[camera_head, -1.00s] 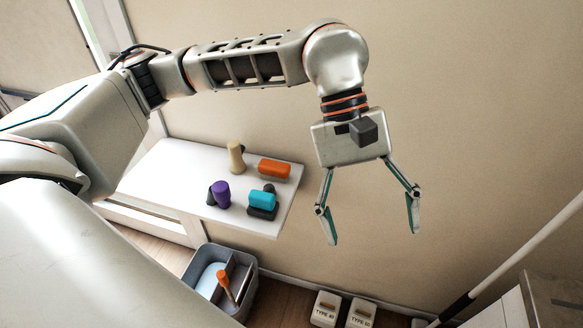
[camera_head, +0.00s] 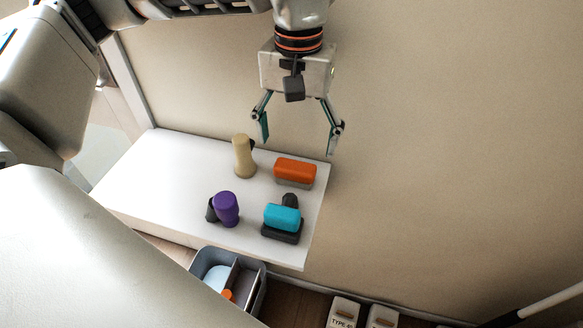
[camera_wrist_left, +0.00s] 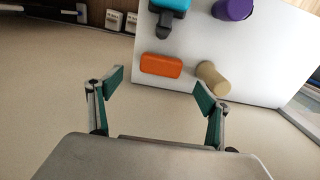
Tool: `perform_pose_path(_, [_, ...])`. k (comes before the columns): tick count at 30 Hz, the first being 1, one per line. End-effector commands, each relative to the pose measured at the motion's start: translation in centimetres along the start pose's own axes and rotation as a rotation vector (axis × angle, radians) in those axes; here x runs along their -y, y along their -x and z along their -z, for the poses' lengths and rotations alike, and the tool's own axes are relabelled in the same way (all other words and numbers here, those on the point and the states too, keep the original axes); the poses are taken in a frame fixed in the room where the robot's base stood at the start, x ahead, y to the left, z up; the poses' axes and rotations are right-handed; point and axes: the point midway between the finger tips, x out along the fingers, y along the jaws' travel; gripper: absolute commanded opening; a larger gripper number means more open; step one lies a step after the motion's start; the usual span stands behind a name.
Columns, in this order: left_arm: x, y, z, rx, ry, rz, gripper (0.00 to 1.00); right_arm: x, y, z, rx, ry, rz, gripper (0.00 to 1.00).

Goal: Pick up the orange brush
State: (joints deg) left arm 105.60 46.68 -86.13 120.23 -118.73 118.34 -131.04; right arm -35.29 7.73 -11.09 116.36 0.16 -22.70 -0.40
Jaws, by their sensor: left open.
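The orange brush (camera_head: 295,170) lies on the white shelf (camera_head: 150,180) near its right back edge, with a grey underside showing below its orange top. In the left wrist view the orange brush (camera_wrist_left: 161,65) lies ahead of the fingers, between their directions and apart from them. My left gripper (camera_head: 298,138) is open and empty, pointing down above and behind the brush in the head view. Its two teal-padded fingers also show in the left wrist view (camera_wrist_left: 160,90). My right gripper is not in view.
Near the brush stand a beige object (camera_head: 243,157), a purple object (camera_head: 227,208) and a cyan-topped brush-like object (camera_head: 282,217). A grey divided bin (camera_head: 258,291) is on the floor below. Two white boxes (camera_head: 343,312) stand right of it. A wall is behind the shelf.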

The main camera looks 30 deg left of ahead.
Motion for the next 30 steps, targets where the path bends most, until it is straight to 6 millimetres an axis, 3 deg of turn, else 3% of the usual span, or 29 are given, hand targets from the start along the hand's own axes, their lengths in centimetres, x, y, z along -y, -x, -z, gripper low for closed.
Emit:
perform_pose_path(11, [0.1,-3.5,0.0,0.004,-0.001,0.000,0.78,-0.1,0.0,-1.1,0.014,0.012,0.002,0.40])
perform_pose_path(19, [0.2,-7.2,0.0,0.005,0.000,0.000,0.78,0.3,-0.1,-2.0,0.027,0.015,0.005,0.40])
perform_pose_path(29, [0.2,-7.8,0.1,0.000,-0.001,-0.001,0.78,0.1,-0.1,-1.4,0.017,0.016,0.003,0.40])
perform_pose_path(30, [0.2,-7.8,0.1,0.000,-0.001,-0.001,0.73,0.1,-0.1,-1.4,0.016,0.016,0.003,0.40])
